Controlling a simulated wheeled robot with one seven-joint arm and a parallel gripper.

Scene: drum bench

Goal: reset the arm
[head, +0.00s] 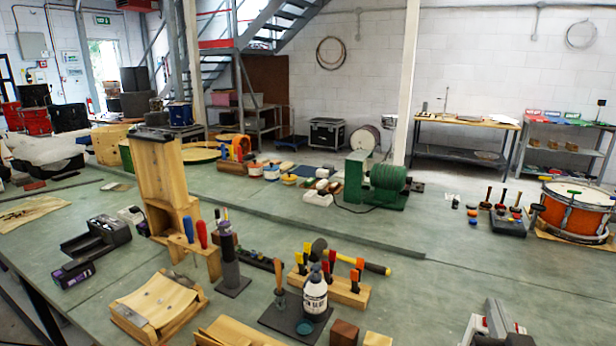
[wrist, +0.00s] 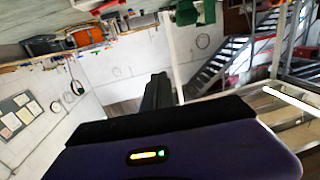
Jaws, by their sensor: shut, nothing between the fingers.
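My gripper (wrist: 158,92) shows in the wrist view as dark fingers beyond its purple and black housing. The fingers are together with nothing between them. The wrist picture is upside down: the bench lies along its top edge, and the white wall and stairs fill the middle. The fingers point out into the room, apart from anything on the bench.
The green bench (head: 400,255) carries a white bottle (head: 315,293), a wooden tool block (head: 335,288), a green motor-like machine (head: 385,185) and an orange drum (head: 574,213). The drum also shows in the wrist view (wrist: 42,45). The bench's right middle is fairly clear.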

